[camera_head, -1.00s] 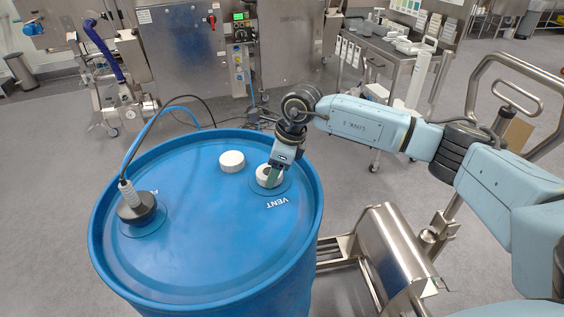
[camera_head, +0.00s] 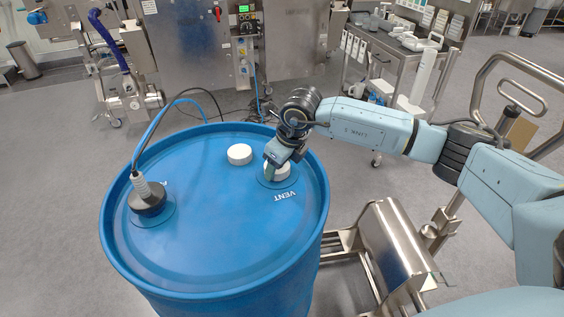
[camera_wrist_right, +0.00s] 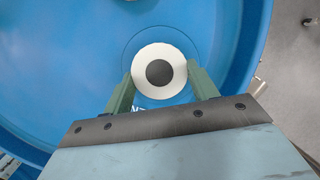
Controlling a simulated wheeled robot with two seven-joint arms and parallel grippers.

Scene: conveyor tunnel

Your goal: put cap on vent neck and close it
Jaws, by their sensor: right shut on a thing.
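A blue drum (camera_head: 200,270) has a vent port near its far right rim, marked "VENT" (camera_head: 285,196). A white round cap (camera_head: 280,173) with a dark centre stands over this port. In the right wrist view the cap (camera_wrist_right: 159,53) sits between the two green fingers. My right gripper (camera_head: 271,170) is shut on it from above; it also shows in the right wrist view (camera_wrist_right: 161,88). The neck is hidden under the cap, so I cannot tell how far down the cap sits. My left gripper is not in view.
A second white round piece (camera_head: 239,154) stands on the drum lid, left of the vent. A black hose fitting (camera_head: 147,203) with hoses rises at the lid's left. The front of the lid is clear. A steel frame (camera_head: 395,245) stands right of the drum.

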